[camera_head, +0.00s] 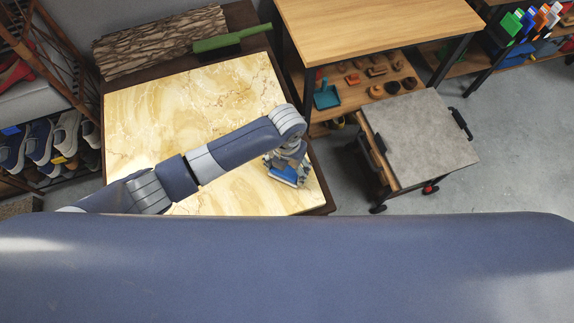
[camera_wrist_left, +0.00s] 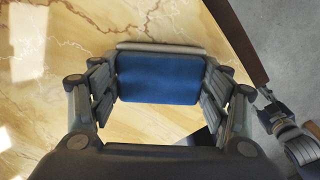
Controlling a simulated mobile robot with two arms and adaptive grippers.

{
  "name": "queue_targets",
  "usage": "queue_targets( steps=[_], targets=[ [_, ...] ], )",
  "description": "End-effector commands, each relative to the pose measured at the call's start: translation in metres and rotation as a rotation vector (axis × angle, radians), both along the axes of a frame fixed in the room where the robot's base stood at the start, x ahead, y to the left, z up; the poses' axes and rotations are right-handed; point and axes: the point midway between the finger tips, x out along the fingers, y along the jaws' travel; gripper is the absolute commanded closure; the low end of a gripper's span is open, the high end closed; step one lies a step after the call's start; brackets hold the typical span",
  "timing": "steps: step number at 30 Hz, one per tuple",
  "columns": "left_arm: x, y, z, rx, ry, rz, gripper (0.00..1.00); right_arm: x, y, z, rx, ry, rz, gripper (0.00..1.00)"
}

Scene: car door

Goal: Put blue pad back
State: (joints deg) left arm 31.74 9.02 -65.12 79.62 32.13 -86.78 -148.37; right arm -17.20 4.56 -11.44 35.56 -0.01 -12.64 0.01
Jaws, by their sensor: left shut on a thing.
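The blue pad (camera_wrist_left: 158,79) is held between the fingers of my left gripper (camera_wrist_left: 159,88). In the left wrist view its blue face is toward the camera, with a pale strip along its far edge. In the head view the left gripper (camera_head: 287,166) is over the right part of the marble-topped table (camera_head: 190,100), and the blue pad (camera_head: 284,176) shows in small part beneath it. I cannot tell if the pad touches the table top. What seems to be my right gripper (camera_wrist_left: 274,112) is beside the table at the right of the wrist view; its fingers are too small to read.
A bark-like panel (camera_head: 160,42) and a green long object (camera_head: 229,39) lie at the table's far edge. A wooden shelf table (camera_head: 375,22) and a grey-topped cart (camera_head: 420,130) stand to the right. A shoe rack (camera_head: 45,150) stands left. Most of the marble top is clear.

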Motion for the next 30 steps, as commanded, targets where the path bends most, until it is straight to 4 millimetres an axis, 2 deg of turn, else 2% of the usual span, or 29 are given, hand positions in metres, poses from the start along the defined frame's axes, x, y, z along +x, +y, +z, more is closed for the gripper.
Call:
queue_targets(
  steps=[7, 8, 10, 23, 26, 30],
  targets=[
    [0.0, 0.0, -0.003, 0.0, -0.001, 0.0, 0.49, 0.0, 0.0, -0.003, 0.0, 0.0, 0.0, 0.6],
    [0.0, 0.0, -0.003, 0.0, -0.001, 0.0, 0.25, 0.0, 0.0, -0.002, 0.0, 0.0, 0.0, 0.6],
    [0.0, 0.0, -0.002, 0.0, 0.0, 0.0, 0.09, 0.0, 0.0, -0.002, 0.0, 0.0, 0.0, 0.6],
    [0.0, 0.0, 0.001, 0.0, -0.001, 0.0, 0.09, 0.0, 0.0, 0.0, 0.0, 0.0, 0.0, 0.6],
    [0.001, -0.001, 0.008, -0.003, -0.003, -0.001, 0.09, 0.0, 0.0, -0.001, 0.0, 0.0, 0.0, 0.6],
    [0.001, -0.001, 0.031, -0.004, -0.005, -0.002, 0.09, 0.0, 0.0, -0.002, 0.0, 0.0, 0.0, 0.6]
  ],
)
